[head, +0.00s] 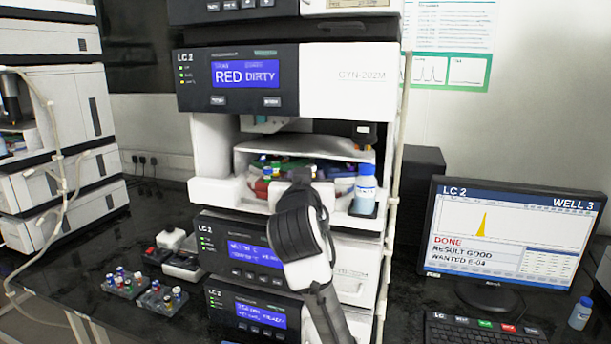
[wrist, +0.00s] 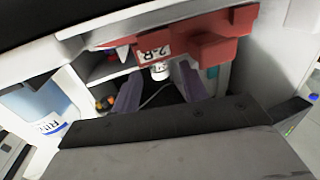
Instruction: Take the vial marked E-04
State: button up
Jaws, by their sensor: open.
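My gripper (wrist: 158,88) is open in the wrist view, its two purplish fingers apart inside the compartment of the LC 2 stack. A small white vial-like piece (wrist: 160,71) with dark marks shows just beyond and between the fingertips, under a red rack (wrist: 215,45) with a white tag. I cannot read its marks, nor tell whether the fingers touch it. No E-04 mark is legible on any vial. In the head view my wrist hides the fingers at the compartment. The monitor (head: 510,245) reads LC 2, WELL 3, DONE, RESULT GOOD, WANTED E-04.
The stack's display (head: 246,74) reads RED DIRTY. A blue-capped bottle (head: 364,190) stands at the compartment's right front. Small racks of vials (head: 125,283) sit on the black bench at left. Compartment walls enclose my gripper closely. Another bottle (head: 580,313) stands at far right.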

jog(key=shift+w, duration=0.6)
jog(key=c, duration=0.9)
